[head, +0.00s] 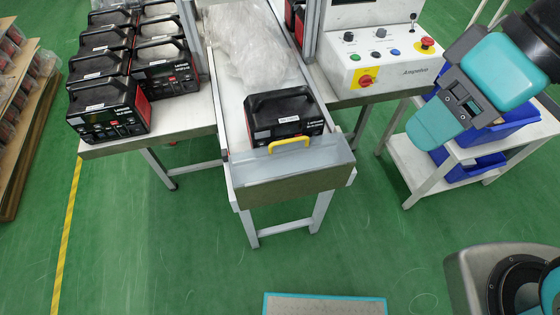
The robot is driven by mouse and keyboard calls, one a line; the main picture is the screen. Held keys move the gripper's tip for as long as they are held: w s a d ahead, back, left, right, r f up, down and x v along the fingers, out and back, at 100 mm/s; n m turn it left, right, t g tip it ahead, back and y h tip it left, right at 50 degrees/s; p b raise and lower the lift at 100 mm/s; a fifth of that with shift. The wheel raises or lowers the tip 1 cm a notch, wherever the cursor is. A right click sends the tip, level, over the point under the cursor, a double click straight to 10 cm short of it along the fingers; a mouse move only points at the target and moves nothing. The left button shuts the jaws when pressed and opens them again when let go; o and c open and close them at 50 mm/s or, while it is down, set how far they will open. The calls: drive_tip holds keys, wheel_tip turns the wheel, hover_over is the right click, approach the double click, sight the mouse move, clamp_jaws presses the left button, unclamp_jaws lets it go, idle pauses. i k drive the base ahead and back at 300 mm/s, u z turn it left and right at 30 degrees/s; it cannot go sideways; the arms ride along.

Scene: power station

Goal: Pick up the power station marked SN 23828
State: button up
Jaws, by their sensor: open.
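A black power station (285,117) with a top handle, a red side and a white label stands at the front end of the conveyor, behind a clear end panel. Several similar power stations stand in two rows on the left table; a front one (108,108) and one in the right row (165,70) show their faces. Their labels are too small to read, so I cannot tell which is SN 23828. My gripper (468,97), grey with teal parts, is at the upper right, over the blue-bin cart. It is open and apart from the power stations.
Clear plastic wrap (245,45) lies farther back on the conveyor. A control box (385,65) with buttons stands to its right. A white cart (425,175) holds blue bins (475,168).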

sight(271, 117)
drive_tip(key=k, duration=0.85)
drive_tip(key=u, duration=1.05)
drive_tip(key=i, duration=1.7)
drive_tip(key=z, duration=1.2)
